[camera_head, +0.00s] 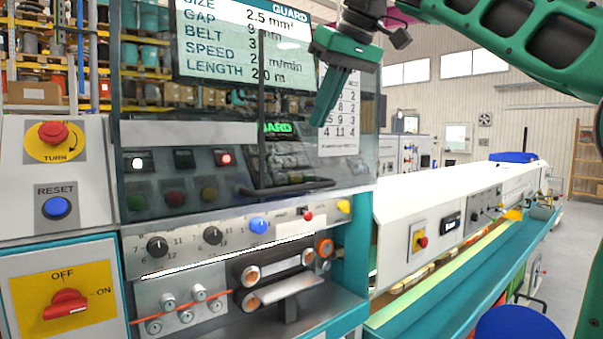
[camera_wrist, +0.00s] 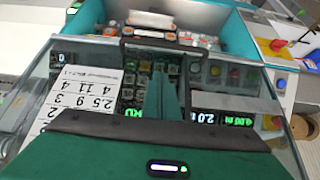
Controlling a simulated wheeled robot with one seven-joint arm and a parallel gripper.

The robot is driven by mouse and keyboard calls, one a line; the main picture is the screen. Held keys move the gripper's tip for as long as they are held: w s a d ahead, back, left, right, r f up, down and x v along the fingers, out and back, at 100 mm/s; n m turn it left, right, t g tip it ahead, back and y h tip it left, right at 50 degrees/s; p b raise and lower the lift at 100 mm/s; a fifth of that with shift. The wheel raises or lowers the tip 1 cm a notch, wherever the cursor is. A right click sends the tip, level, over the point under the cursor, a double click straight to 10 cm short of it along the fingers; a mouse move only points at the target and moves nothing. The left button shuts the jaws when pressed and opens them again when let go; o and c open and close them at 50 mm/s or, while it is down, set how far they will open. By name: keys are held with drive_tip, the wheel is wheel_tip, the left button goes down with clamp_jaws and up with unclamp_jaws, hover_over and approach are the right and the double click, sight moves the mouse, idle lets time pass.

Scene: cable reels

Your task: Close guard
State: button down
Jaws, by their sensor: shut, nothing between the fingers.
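The guard (camera_head: 225,200) is a clear, tinted pane across the machine front. Its lower edge lies just above the row of knobs and the rollers, and the screen and lit buttons show through it. A black bar handle (camera_head: 290,189) runs along its lower part; it also shows in the wrist view (camera_wrist: 150,44). My green gripper (camera_head: 323,115) is shut and empty, in front of the pane's upper right part, above the handle and apart from it. In the wrist view the closed fingers (camera_wrist: 165,90) point toward the handle. Whether they touch the pane, I cannot tell.
Knobs (camera_head: 212,236) and rollers (camera_head: 270,280) sit below the guard. A control box with a red stop button (camera_head: 53,133) and a rotary switch (camera_head: 66,303) stands left. A long white-topped line (camera_head: 440,200) extends right, with a blue drum (camera_head: 518,325) in front.

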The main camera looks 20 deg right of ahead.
sight(302, 148)
drive_tip(key=shift+w+a+x, duration=0.1)
drive_tip(key=shift+a+x, duration=0.05)
drive_tip(key=shift+x, duration=2.1)
drive_tip(key=shift+w+a+x, duration=0.1)
drive_tip(key=shift+a+x, duration=0.05)
drive_tip(key=shift+x, duration=2.1)
drive_tip(key=shift+s+f, duration=0.2)
drive_tip(key=shift+f, duration=0.8)
drive_tip(key=shift+s+f, duration=0.2)
drive_tip(key=shift+f, duration=0.75)
